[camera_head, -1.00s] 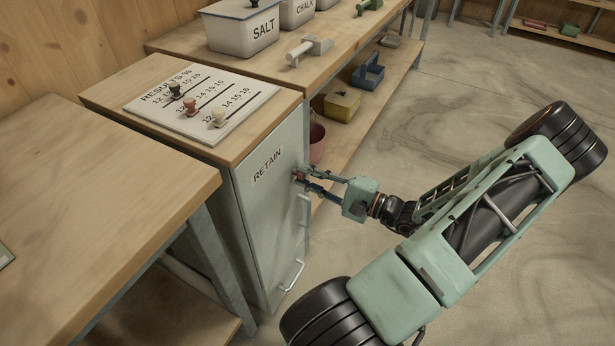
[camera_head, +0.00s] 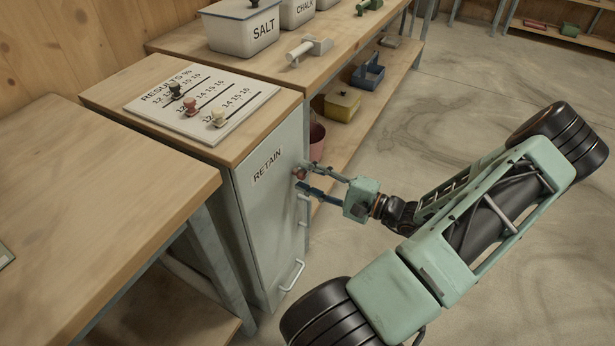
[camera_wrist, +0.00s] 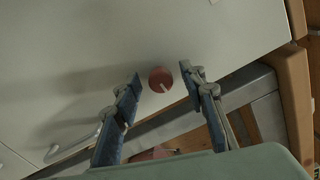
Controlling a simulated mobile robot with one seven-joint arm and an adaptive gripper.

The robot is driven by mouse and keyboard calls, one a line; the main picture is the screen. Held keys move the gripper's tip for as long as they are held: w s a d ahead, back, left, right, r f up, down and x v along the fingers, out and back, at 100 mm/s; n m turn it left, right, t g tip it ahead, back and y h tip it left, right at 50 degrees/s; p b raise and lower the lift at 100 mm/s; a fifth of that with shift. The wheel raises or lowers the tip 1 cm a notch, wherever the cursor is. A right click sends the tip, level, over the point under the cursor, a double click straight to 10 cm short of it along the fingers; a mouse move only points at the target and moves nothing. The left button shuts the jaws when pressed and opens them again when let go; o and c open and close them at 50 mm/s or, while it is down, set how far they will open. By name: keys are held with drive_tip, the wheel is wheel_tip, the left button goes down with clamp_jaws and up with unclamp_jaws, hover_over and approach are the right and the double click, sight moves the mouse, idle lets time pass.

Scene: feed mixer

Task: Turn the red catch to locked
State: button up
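The red catch (camera_head: 298,174) is a small round knob on the grey-green cabinet door (camera_head: 262,215) marked RETAIN, near the door's right edge. In the wrist view the catch (camera_wrist: 159,77) has a pale line on its face pointing down and slightly right. My gripper (camera_head: 303,179) is at the catch. Its two blue-grey fingers stand apart, one on each side of the knob. In the wrist view, gaps show between the knob and both fingers, so it is open and empty. No locked or unlocked marking is readable.
A door handle (camera_head: 292,275) is low on the cabinet. On its top lies a RESULTS board (camera_head: 205,98) with sliding pegs. A bench with a SALT bin (camera_head: 240,30) stands behind, with a red bucket (camera_head: 317,141) beneath. Open floor lies to the right.

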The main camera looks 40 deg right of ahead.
drive_tip(key=v, duration=1.1)
drive_tip(key=shift+s, duration=0.4)
drive_tip(key=shift+d, duration=0.1)
